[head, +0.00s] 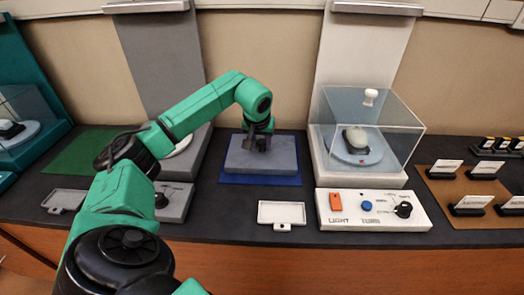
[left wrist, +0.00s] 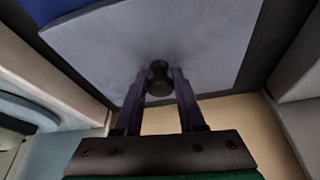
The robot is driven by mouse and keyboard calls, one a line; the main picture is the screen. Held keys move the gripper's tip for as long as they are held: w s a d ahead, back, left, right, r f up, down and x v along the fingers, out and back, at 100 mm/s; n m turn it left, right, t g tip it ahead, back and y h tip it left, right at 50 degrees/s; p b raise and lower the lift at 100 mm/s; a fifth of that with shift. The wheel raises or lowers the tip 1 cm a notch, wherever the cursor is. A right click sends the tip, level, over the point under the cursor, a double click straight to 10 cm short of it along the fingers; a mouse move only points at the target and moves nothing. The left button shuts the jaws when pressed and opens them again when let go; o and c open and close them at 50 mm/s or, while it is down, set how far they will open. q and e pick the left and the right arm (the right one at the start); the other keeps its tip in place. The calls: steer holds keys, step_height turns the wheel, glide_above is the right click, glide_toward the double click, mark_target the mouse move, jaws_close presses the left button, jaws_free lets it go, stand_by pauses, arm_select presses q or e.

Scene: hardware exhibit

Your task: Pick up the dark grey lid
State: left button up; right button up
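The dark grey lid (head: 262,153) is a flat, bluish-grey rectangular slab lying on a blue mat (head: 246,180) in the head view. In the left wrist view the slab (left wrist: 215,50) fills the upper middle, with a round black knob (left wrist: 158,76) standing on it. My left gripper (head: 259,144) reaches down over the slab. In the left wrist view its two fingers (left wrist: 160,73) stand one on each side of the knob. I cannot tell whether they touch it. The arm and gripper hide the knob in the head view. My right gripper is not in view.
A glass cover (head: 385,115) with a white knob stands on the white exhibit to the right, above a control panel (head: 372,210). A white plate (head: 281,213) lies in front. Label cards (head: 470,208) stand on a brown mat. A green mat (head: 85,152) lies left.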

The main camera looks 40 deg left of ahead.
mark_target(262, 141)
arm_select(q)
jaws_close()
steer(key=shift+w+r, duration=0.1)
steer(key=shift+r, duration=0.2)
step_height(262, 141, up, 20)
steer(key=p, duration=0.3)
steer(key=shift+f, duration=0.25)
